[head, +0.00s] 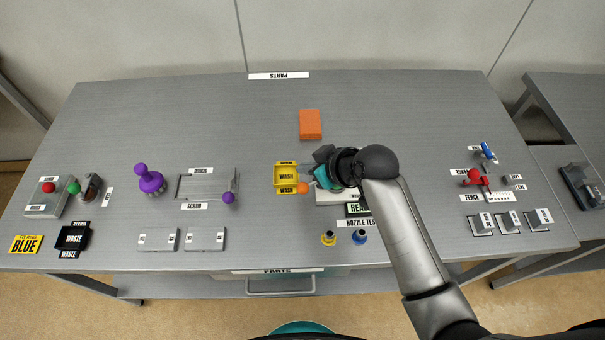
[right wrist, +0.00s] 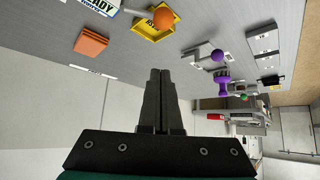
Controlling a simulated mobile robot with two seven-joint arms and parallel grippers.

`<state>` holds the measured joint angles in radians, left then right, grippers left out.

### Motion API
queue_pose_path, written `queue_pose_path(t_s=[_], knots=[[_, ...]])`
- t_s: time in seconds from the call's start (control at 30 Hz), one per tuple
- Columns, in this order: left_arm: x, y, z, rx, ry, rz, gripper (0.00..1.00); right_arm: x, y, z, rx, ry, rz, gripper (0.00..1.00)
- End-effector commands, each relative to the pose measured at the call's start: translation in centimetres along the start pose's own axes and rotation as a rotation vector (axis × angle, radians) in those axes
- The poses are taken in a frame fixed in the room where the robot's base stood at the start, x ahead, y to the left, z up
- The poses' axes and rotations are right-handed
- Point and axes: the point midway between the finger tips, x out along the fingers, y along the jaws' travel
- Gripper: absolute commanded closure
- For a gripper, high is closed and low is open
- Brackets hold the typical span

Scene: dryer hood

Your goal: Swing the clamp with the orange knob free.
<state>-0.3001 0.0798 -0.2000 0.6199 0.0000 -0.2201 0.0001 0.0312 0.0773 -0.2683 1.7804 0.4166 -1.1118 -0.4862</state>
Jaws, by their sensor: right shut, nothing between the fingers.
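The orange knob (head: 303,187) shows beside the yellow wash tray (head: 278,186), at its lower right corner. In the right wrist view the orange knob (right wrist: 163,18) is a round ball in front of the yellow tray (right wrist: 150,36). A thin grey bar seems to run left from it; the rest of the clamp is hidden by my arm or cut off. My right gripper (head: 319,154) is shut and empty, above the table just right of the tray. Its closed fingers (right wrist: 160,75) are apart from the knob. My left gripper is not in view.
An orange block (head: 310,124) lies behind the tray. A pale block (head: 335,199) and nozzles (head: 328,238) are near my right forearm. Purple-knobbed fixtures (head: 150,180) stand left, a red-knobbed fixture (head: 474,175) right. The back of the table is mostly clear.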

Motion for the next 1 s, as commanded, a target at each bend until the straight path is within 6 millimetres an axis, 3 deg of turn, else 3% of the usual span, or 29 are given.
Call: queue_pose_path(t_s=[0.73,1.0], knots=[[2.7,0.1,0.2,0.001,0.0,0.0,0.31,10.0,0.0,0.2,0.003,-0.002,0.0,1.0],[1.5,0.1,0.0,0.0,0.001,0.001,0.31,7.8,0.0,3.0,0.004,-0.003,0.002,1.0]])
